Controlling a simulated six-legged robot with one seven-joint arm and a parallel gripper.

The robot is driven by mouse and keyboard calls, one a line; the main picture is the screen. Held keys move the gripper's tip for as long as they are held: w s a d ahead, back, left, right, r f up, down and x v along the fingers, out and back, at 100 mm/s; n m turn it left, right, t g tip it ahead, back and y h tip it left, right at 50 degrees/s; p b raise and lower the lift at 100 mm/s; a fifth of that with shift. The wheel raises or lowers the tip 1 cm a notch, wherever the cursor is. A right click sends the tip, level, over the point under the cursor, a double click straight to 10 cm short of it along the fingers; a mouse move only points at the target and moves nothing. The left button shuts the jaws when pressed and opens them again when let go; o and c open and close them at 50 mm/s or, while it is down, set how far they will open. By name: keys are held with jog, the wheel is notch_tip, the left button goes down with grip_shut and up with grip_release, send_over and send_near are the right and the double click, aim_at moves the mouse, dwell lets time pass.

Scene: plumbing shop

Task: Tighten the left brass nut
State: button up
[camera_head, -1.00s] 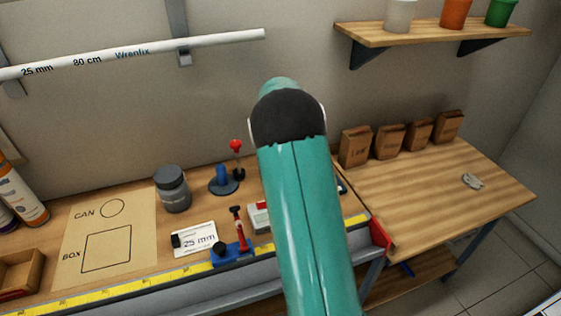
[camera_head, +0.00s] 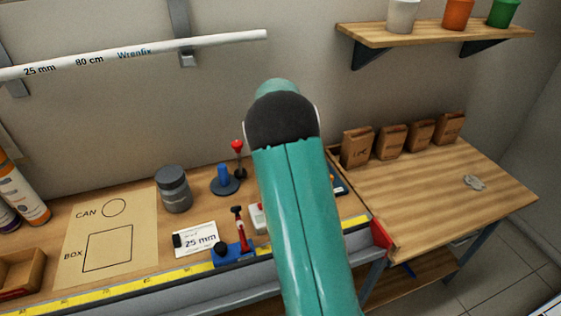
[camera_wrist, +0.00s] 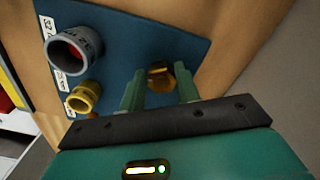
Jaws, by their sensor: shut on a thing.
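In the wrist view a brass nut (camera_wrist: 158,80) sits on a blue panel (camera_wrist: 120,60). My gripper (camera_wrist: 158,85) has its two green fingers on either side of this nut and is shut on it. The fingers partly hide it. A yellow brass-coloured fitting (camera_wrist: 84,97) is on the same panel to the left, with a grey pipe socket (camera_wrist: 72,52) above it. I cannot tell which nut is the left one. In the head view my arm hides the gripper and the nut.
In the head view a blue-based red-handled tool (camera_head: 233,252) and a grey jar (camera_head: 173,190) stand on the bench left of my arm. Several brown bags (camera_head: 357,147) stand on the right table. A white pipe (camera_head: 200,41) hangs on the wall.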

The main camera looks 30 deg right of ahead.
jog(key=o, duration=1)
jog(key=shift+r, duration=0.1)
notch_tip(320, 180, up, 14)
jog(key=shift+f, duration=0.15)
jog(key=shift+d, duration=0.15)
